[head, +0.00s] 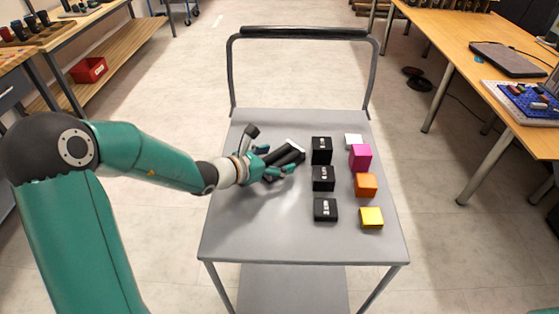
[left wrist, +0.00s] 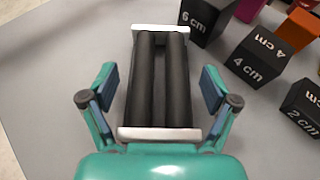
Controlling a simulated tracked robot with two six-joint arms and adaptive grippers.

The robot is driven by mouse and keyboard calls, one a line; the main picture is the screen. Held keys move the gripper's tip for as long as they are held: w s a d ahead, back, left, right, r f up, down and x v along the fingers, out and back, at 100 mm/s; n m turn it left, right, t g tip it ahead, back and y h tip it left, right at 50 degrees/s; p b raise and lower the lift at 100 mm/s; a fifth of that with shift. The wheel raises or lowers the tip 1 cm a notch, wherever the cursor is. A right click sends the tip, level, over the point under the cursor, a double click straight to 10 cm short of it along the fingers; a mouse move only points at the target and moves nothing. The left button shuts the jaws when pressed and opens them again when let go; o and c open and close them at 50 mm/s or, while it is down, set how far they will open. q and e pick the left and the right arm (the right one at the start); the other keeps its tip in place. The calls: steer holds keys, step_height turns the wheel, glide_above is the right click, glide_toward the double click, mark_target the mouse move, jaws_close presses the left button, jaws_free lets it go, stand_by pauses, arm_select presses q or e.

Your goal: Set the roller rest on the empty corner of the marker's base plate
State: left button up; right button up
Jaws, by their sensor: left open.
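The roller rest (head: 291,155) has two black rollers between pale end plates and lies on the grey cart top. In the left wrist view the roller rest (left wrist: 146,82) runs lengthwise between my left gripper's fingers. My left gripper (head: 277,160) is open, with one finger on each side of the rest; in the left wrist view (left wrist: 158,88) gaps show between both fingers and the rollers. The near end plate lies close to the palm. I cannot make out the marker or its base plate in either view. My right gripper is not in view.
Black blocks (head: 323,178), marked 6, 4 and 2 cm in the left wrist view, stand right of the rest. Beyond them are white, magenta (head: 360,157), orange (head: 366,184) and yellow (head: 371,218) blocks. The cart top's front (head: 270,235) is clear. A handle (head: 232,75) rises behind.

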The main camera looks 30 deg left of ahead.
arm_select(q)
jaws_close()
stand_by(0.5)
steer(key=shift+r, duration=0.15)
